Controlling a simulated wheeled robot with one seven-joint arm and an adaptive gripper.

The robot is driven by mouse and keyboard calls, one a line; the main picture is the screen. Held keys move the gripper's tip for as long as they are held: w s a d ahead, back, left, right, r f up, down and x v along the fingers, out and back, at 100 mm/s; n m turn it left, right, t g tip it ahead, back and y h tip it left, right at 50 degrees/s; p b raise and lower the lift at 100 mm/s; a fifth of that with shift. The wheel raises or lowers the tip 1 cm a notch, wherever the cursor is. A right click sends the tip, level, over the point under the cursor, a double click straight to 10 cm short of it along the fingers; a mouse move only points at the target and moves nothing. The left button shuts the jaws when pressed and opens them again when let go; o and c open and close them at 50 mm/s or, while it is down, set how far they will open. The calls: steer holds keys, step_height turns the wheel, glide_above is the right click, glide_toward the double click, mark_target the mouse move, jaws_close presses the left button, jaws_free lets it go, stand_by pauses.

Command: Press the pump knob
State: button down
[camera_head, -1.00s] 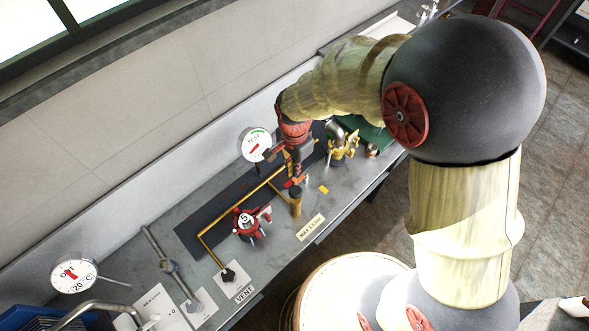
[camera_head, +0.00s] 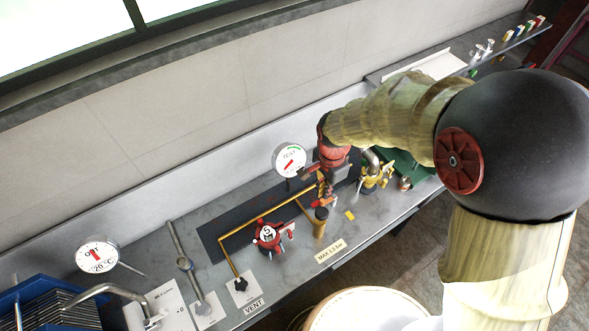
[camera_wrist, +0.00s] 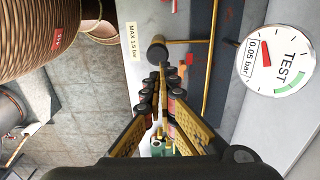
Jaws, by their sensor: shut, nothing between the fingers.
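The pump is an upright brass cylinder with a dark round knob (camera_head: 321,213) on top, near the front edge of the bench in the head view. In the wrist view the black knob (camera_wrist: 157,52) stands just beyond my fingertips. My gripper (camera_head: 324,193) is shut and empty, right by the knob and a little behind and above it in the head view. In the wrist view the shut fingers (camera_wrist: 161,76) point toward the knob; a small gap seems to show, but contact is hard to judge.
A TEST gauge (camera_head: 289,160) stands behind; the wrist view shows it marked 0.05 bar (camera_wrist: 275,60). A red-handled valve (camera_head: 268,236) is left of the pump, and a brass fitting (camera_head: 375,178) is right. A brass pipe (camera_head: 262,214) runs behind. A MAX 1.5 bar label (camera_head: 331,250) lies in front.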

mark_target(321, 211)
steer(key=shift+f, duration=0.1)
step_height(321, 211, up, 4)
steer(key=b, duration=1)
steer(key=shift+f+b, duration=0.15)
steer(key=shift+b, duration=0.25)
steer(key=shift+s, duration=0.1)
step_height(321, 211, down, 14)
steer(key=shift+f+b, duration=0.1)
steer(key=shift+b, duration=0.25)
